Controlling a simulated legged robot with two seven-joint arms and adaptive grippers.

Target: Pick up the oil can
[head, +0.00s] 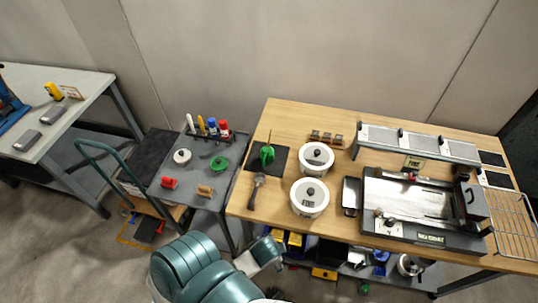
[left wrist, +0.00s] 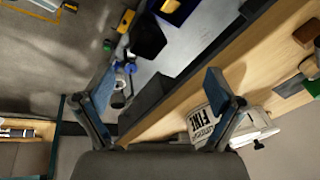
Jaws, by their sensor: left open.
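The green oil can (head: 267,153), with a thin upright spout, stands on a dark mat (head: 278,164) at the left back of the wooden table. In the left wrist view, a green piece at the right edge (left wrist: 313,88), cut off by the frame, looks like part of it. My left gripper (left wrist: 160,80) is open, with nothing between its fingers. It is apart from the can, near the wooden table's edge. In the head view my teal arm reaches toward the table's front left edge, and its fingers cannot be made out. My right gripper is not in view.
The wooden table (head: 283,115) also holds two white lidded pots (head: 317,157) (head: 310,196), a dark scoop-like tool (head: 257,189) and a large machine (head: 424,208). A grey cart (head: 206,178) stands at left. A shelf with bins (head: 325,273) sits below the table.

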